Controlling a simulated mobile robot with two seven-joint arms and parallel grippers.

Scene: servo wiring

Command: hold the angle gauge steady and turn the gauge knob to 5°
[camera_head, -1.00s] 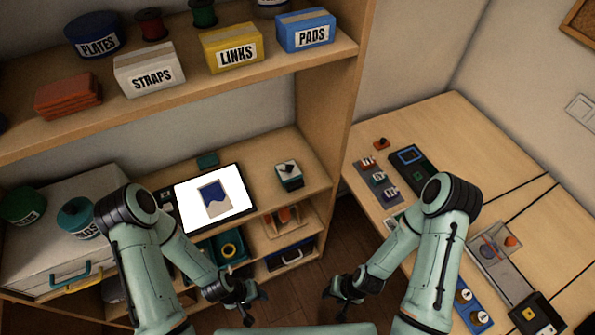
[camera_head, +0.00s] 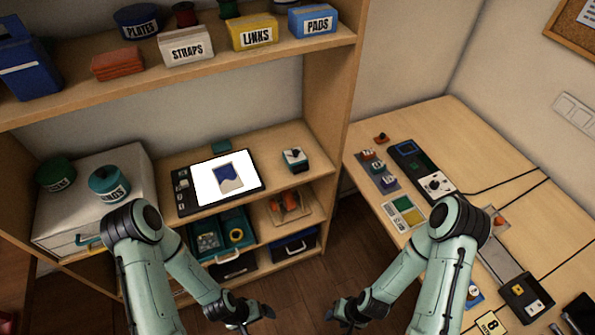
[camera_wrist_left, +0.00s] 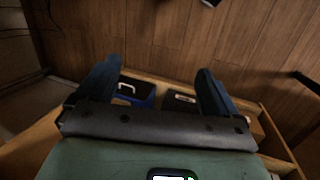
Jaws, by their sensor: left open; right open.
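A long black device (camera_head: 420,167) with a small screen and a white round dial with a dark knob (camera_head: 437,185) lies on the desk at the right. I cannot tell which is the angle gauge, and no angle reading is legible. My left gripper (camera_head: 262,312) is open and empty, low in front of the shelf; its spread fingers show in the left wrist view (camera_wrist_left: 157,85). My right gripper (camera_head: 336,314) is open over the floor, away from both devices.
A lit tablet (camera_head: 224,178) lies on the shelf, left of the teal box. Trays (camera_head: 222,237) sit below. The desk (camera_head: 480,135) carries coloured blocks, a colour card (camera_head: 404,212) and cables. Open floor (camera_head: 345,235) lies between shelf and desk.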

